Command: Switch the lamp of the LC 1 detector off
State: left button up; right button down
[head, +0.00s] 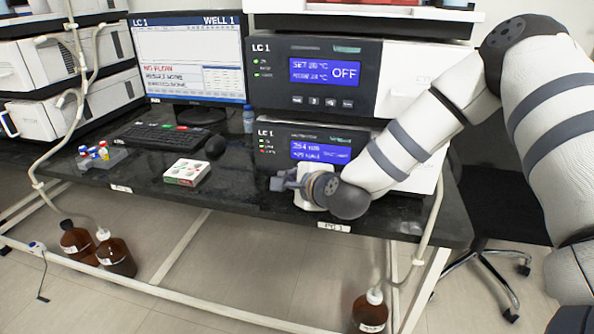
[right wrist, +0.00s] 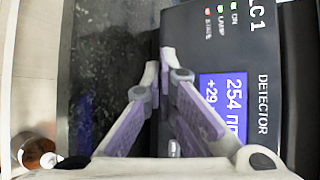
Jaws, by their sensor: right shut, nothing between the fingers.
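The LC 1 detector (head: 277,142) is the lower dark-fronted module on the bench, under another LC 1 module. In the right wrist view its front (right wrist: 260,40) carries the word DETECTOR, a blue display (right wrist: 222,95) reading 254 nm, and small indicator lights (right wrist: 220,13). The light beside ON looks green; the state of the light beside LAMP is unclear. My right gripper (head: 278,182) is in front of the detector's lower left front. It is shut and empty, its fingertips (right wrist: 160,62) close to the front; contact cannot be told. My arm and fingers hide the detector's lower front.
Above sits a module (head: 310,75) whose display reads OFF. Left on the bench are a monitor (head: 197,60), keyboard (head: 155,136), mouse (head: 215,146), small white box (head: 187,172) and vial rack (head: 100,157). Brown bottles (head: 370,312) stand below. The bench's front edge is near my gripper.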

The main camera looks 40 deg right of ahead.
jog(key=shift+w+d, duration=0.3)
jog(key=shift+w+d, duration=0.25)
jog(key=shift+d, duration=0.1)
dwell(0.8)
jog(key=shift+a, duration=0.1)
jog(key=shift+s+a+r, duration=0.1)
jog(key=shift+s+a, duration=0.35)
pick_arm(q)
jog(key=shift+w+r, duration=0.2)
jog(key=shift+r, duration=0.05)
pick_arm(e)
jog(key=shift+s+a, duration=0.1)
pick_arm(q)
jog(key=shift+w+r+p, duration=0.45)
jog(key=shift+r+p, duration=0.05)
jog(key=shift+p, duration=0.1)
pick_arm(e)
jog(key=s+a, duration=0.3)
jog(key=shift+s+a, duration=0.15)
jog(key=shift+a, duration=0.25)
